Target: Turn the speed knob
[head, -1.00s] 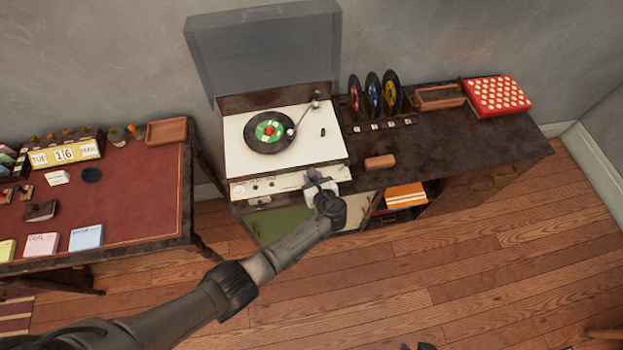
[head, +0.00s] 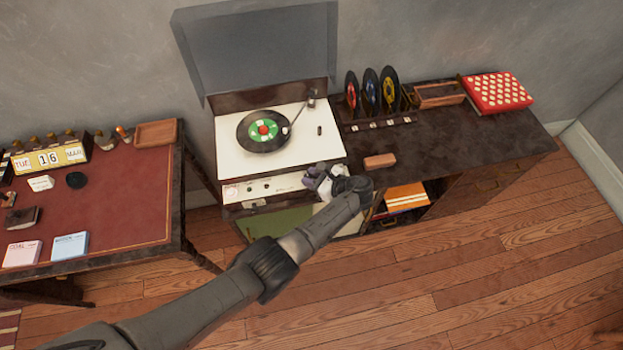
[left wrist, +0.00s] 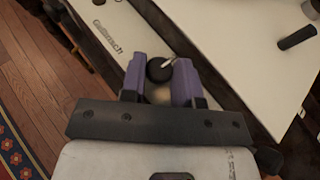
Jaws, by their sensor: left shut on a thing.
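The record player (head: 228,158) has a cream top with a dark record (head: 252,140) with a green label and a red centre on it. Its front control strip (head: 262,187) carries small knobs at the left. In the left wrist view, a round black speed knob with a pale pointer line (left wrist: 159,69) sits between the purple fingers of my left gripper (left wrist: 161,80). The gripper is shut on this knob. In the head view my left gripper (head: 318,180) is at the right end of the strip and hides the knob. My right gripper is not in view.
A grey lid (head: 255,50) stands open behind the player. Several records (head: 371,92) stand in a rack at the right, with a brown block (head: 380,161) and a red polka-dot box (head: 497,92) on the cabinet. A desk (head: 120,200) stands at the left.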

